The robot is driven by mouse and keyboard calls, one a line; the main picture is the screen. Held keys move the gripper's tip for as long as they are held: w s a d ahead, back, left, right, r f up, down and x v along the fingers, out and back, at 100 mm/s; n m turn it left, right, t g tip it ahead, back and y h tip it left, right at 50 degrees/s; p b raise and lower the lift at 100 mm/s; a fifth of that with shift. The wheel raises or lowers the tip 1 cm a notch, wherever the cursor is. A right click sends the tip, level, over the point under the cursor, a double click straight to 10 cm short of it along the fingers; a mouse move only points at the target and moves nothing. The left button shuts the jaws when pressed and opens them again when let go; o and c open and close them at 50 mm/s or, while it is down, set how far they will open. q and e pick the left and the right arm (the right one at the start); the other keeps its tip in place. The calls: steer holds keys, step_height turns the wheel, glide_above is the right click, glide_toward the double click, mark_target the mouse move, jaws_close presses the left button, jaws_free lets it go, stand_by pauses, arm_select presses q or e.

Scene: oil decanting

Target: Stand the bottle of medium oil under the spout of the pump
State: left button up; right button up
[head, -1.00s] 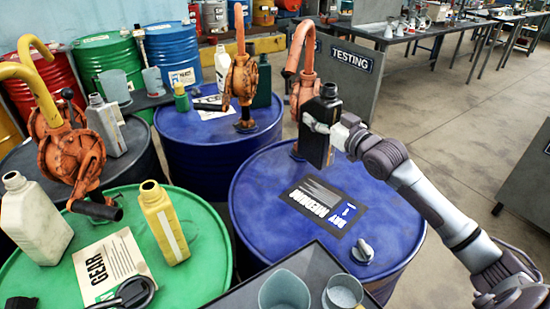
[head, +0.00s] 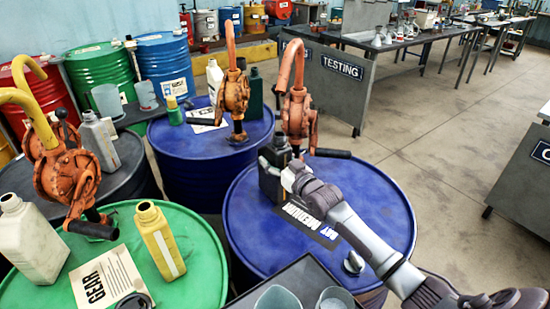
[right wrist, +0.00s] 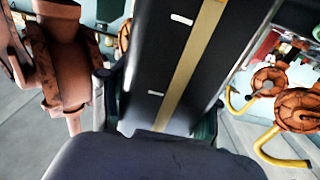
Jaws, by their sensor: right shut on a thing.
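My right gripper (head: 283,172) is shut on a dark bottle (head: 270,178), near the front left of an orange pump (head: 298,110). The pump stands on a blue drum (head: 380,200), whose label (head: 310,220) appears to read MEDIUM. The bottle is about upright, and its mouth is below the pump's curved spout (head: 281,80) in the picture. I cannot tell whether its base touches the drum top. In the right wrist view the bottle (right wrist: 165,60), with a tan stripe, fills the middle between the fingers of the gripper (right wrist: 158,108). My left gripper is not in view.
The pump's crank handle (head: 333,153) sticks out to the right. Another blue drum (head: 180,140) with a pump (head: 233,95) stands behind left. A green drum (head: 200,245) holds a yellow bottle (head: 158,240) and a white bottle (head: 30,240).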

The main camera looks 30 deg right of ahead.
steer(key=shift+r, duration=0.15)
steer(key=o, duration=1.6)
steer(key=shift+f, duration=0.25)
steer(key=s, duration=0.4)
steer(key=s+d+b, duration=0.1)
steer(key=s, duration=0.7)
steer(key=shift+d+r+b, duration=0.2)
steer(key=shift+d+b, duration=0.1)
steer(key=shift+f, duration=0.1)
